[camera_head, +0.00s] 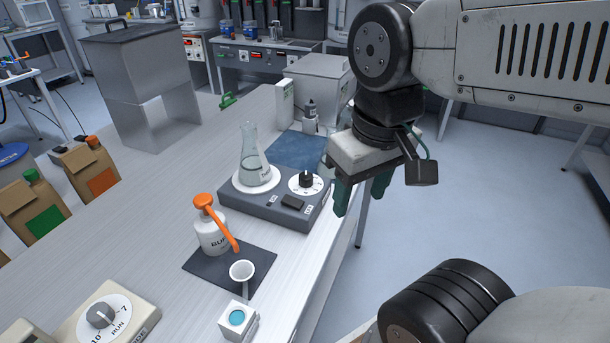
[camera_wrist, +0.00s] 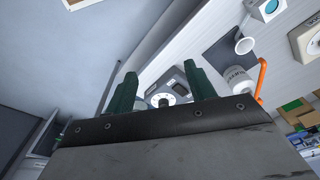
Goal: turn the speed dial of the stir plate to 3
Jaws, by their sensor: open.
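The stir plate (camera_head: 263,207) is a dark grey box on the bench, with a glass flask (camera_head: 252,160) of clear liquid standing on its round white top. Its speed dial is a black knob (camera_head: 306,180) on a white numbered disc (camera_head: 293,185) at the right. I cannot read the knob's setting. A dark rocker switch (camera_head: 293,202) sits in front of it. My gripper (camera_head: 362,196) is open and empty, to the right of the dial and apart from it. In the wrist view, the white dial disc (camera_wrist: 161,100) shows between the two green fingers (camera_wrist: 160,82).
An orange-pumped bottle (camera_head: 212,232) and a white funnel (camera_head: 242,271) stand in front on a dark mat (camera_head: 203,265). Another dial box (camera_head: 108,318) is at the front left. A blue mat (camera_head: 295,150), small bottles (camera_head: 310,120) and a grey box (camera_head: 318,80) are behind the plate.

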